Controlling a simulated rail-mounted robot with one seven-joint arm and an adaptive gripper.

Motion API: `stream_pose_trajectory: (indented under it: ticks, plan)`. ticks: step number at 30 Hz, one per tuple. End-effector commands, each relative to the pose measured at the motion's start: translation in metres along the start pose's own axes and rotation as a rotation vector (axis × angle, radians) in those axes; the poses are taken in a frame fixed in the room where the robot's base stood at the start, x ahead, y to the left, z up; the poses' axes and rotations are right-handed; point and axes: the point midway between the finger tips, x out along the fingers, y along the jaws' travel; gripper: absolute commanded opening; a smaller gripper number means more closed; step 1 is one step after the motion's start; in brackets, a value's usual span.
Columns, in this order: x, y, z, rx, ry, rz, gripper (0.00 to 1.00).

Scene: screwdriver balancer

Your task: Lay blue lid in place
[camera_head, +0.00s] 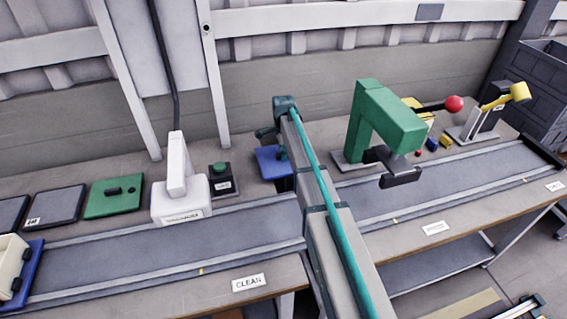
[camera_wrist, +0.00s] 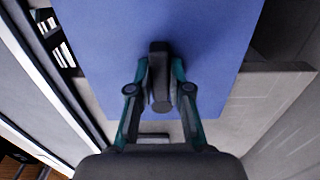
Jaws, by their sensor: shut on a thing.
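The blue lid (camera_head: 268,160) is a flat blue plate behind the conveyor near the middle of the head view, partly hidden by my arm. In the wrist view the blue lid (camera_wrist: 215,50) fills the upper middle. Its black handle (camera_wrist: 159,60) stands between the fingers of my gripper (camera_wrist: 160,88), which is shut on it. In the head view my gripper (camera_head: 281,150) is partly hidden behind my arm. I cannot tell the lid's exact height above the bench.
A cream box (camera_head: 10,262) stands on a blue base at the far left of the conveyor (camera_head: 130,248). A green lid (camera_head: 113,198) and grey plates (camera_head: 55,207) lie behind it. A white machine (camera_head: 178,190), a button box (camera_head: 221,182) and a green press (camera_head: 385,115) stand nearby.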

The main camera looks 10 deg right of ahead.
Motion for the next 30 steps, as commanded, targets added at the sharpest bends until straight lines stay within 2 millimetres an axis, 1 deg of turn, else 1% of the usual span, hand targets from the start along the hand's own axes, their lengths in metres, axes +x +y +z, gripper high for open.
stream_pose_trajectory:
  ticks: [1,15,19,30]
  plan:
    - [-0.007,-0.001,0.0,0.0,0.0,-0.002,0.0]
    - [-0.043,-0.002,0.0,0.0,0.001,-0.004,0.0]
    - [-0.047,-0.001,0.0,0.0,0.001,-0.004,0.0]
    - [-0.047,-0.001,0.0,-0.014,0.001,-0.005,0.0]
